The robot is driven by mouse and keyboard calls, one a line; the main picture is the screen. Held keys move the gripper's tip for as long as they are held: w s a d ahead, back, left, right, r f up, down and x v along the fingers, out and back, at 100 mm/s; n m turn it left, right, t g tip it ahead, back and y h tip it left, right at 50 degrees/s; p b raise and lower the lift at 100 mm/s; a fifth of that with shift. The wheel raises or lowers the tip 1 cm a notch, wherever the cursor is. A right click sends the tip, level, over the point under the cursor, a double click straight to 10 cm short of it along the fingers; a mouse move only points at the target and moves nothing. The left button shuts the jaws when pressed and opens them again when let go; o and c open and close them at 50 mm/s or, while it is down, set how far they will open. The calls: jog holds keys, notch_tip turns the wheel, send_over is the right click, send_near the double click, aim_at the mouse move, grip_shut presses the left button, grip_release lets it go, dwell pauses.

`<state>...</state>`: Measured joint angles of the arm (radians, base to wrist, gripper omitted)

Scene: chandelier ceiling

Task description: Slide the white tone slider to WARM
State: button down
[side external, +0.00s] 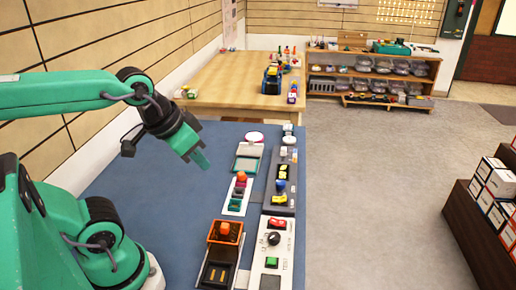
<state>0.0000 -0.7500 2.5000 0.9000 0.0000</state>
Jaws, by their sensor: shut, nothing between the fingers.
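My gripper (203,163) is shut and empty, pointing down and to the right above the blue table. It is left of the panels and apart from them. A dark panel (270,207) at the table's right side carries small white parts near its far end, a yellow part and a blue knob. One white part (288,140) at the far end may be the white tone slider, but it is too small to be sure. No WARM label can be read.
The blue table (150,185) is bare left of the panels. Nearer stand an orange open box (225,232) and a white panel with a red rocker (277,223), black knob (273,240) and green button (271,262). A white panel with a red-orange knob (241,177) lies between.

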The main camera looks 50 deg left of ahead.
jog(key=c, duration=1.6)
grip_release()
jog(key=shift+r, duration=0.1)
jog(key=shift+o, duration=1.4)
jog(key=shift+w+r, duration=0.1)
jog(key=shift+w, duration=0.1)
jog(key=w+a+r+n+g, duration=0.1)
jog(key=w+a+r+n, duration=0.1)
jog(key=w, duration=0.6)
jog(key=w+a+r+n+g, duration=0.1)
jog(key=w+a, duration=0.2)
jog(key=w, duration=0.6)
jog(key=w+a+r+n+g, duration=0.1)
jog(key=w+a+r+n, duration=0.1)
jog(key=w, duration=0.6)
jog(key=w+a+f+n+g, duration=0.1)
jog(key=w+a+f, duration=0.2)
jog(key=w+f, duration=0.2)
jog(key=w+a+f+n, duration=0.1)
jog(key=w+a+f, duration=0.3)
jog(key=f, duration=0.3)
jog(key=w+a+f+n+g, duration=0.1)
jog(key=w+a+f, duration=0.3)
jog(key=w+f, duration=0.2)
jog(key=shift+f+n+g, duration=0.3)
jog(key=shift+n, duration=0.1)
jog(key=shift+a+f, duration=0.2)
jog(key=shift+f, duration=0.1)
